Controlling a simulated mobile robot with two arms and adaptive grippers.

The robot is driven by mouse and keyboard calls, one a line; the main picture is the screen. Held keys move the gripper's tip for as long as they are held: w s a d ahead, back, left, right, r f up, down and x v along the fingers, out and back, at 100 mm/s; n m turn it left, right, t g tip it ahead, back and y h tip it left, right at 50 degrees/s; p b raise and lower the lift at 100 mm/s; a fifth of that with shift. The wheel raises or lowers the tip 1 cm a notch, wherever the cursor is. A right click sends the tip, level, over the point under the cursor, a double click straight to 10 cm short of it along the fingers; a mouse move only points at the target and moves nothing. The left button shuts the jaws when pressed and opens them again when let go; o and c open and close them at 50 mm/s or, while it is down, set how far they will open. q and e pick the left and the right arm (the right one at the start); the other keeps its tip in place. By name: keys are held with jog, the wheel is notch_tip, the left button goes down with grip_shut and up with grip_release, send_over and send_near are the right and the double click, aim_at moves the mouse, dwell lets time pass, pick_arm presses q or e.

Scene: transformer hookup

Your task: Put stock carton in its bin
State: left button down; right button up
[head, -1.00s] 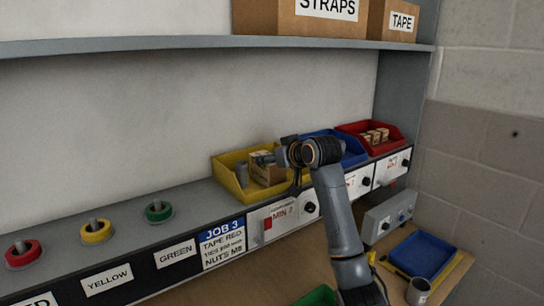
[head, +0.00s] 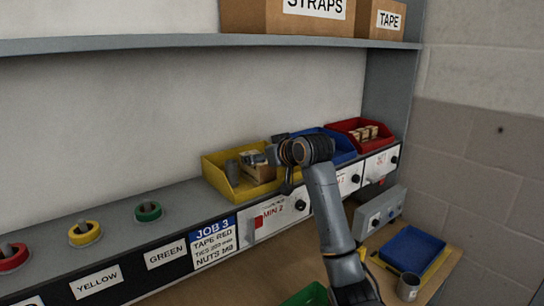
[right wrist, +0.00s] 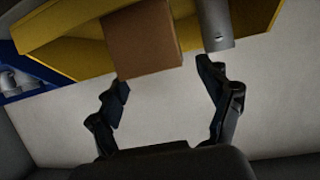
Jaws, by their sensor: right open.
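A brown carton (head: 263,173) sits in the yellow bin (head: 213,181) on the shelf ledge in the head view. In the right wrist view, the carton (right wrist: 143,40) lies just beyond my right gripper (right wrist: 165,78), nearer its left finger. The fingers are spread apart with nothing between them. A grey cylinder (right wrist: 216,25) is beyond the right finger, by the yellow bin wall (right wrist: 65,48). In the head view my right arm reaches up to the yellow bin's right side and partly hides it. My left gripper is not in view.
A blue bin (head: 343,148) and a red bin (head: 345,126) holding small cartons (head: 366,133) stand to the right. Tape rolls (head: 86,233) sit on the ledge at left. A blue tray (head: 416,246) and a mug (head: 408,287) are on the bench below.

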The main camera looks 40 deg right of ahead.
jog(key=b+v, duration=0.3)
jog(key=v, duration=0.8)
jog(key=shift+s, duration=0.25)
